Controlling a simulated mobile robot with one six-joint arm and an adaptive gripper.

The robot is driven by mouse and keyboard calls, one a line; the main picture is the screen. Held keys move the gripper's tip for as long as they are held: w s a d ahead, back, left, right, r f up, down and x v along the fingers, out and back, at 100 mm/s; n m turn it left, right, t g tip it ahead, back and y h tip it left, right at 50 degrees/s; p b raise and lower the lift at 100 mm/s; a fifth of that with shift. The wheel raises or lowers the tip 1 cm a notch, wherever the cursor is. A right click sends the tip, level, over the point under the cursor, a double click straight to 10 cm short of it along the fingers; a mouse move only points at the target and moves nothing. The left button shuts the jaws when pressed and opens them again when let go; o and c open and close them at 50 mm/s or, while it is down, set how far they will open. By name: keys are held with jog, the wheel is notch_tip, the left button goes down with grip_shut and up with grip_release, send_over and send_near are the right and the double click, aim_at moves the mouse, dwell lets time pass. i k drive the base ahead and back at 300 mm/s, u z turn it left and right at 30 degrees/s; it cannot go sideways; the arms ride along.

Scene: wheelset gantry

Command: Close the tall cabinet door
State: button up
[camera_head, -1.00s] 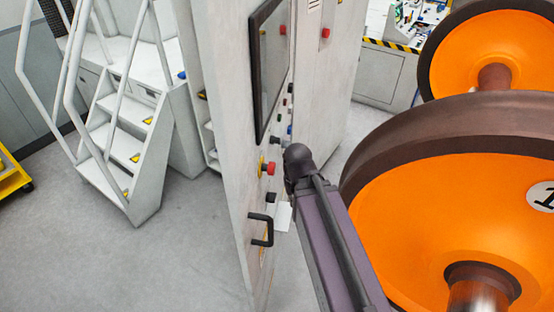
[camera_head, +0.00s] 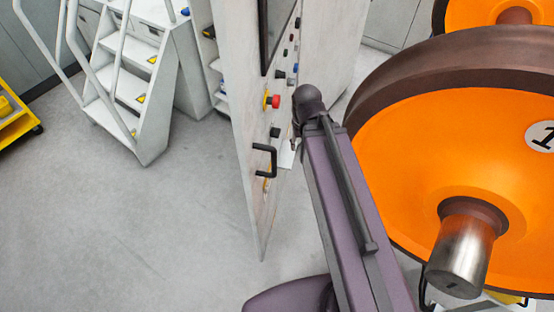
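The tall cabinet door (camera_head: 238,125) stands open, seen nearly edge-on in the middle of the head view. It has a black handle (camera_head: 265,161) low on its face, with a red knob (camera_head: 274,101), several buttons and a dark screen above it. Shelves show behind the door to its left. My purple arm reaches up from the bottom toward the door's right side. Its dark wrist end is to the right of the handle. My gripper is not clearly visible; it is hidden behind the wrist, so its contact with the door cannot be told.
A large orange wheel (camera_head: 440,150) with a steel axle stub (camera_head: 461,258) stands close to my arm's right. White steps (camera_head: 130,95) with railings stand at the left, and a yellow cart (camera_head: 14,120) at the far left. The floor left of the door is clear.

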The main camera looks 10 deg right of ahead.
aim_at(253, 36)
jog(key=k, duration=1.2)
jog(key=z, duration=0.3)
jog(key=i, duration=0.55)
jog(key=u, duration=0.05)
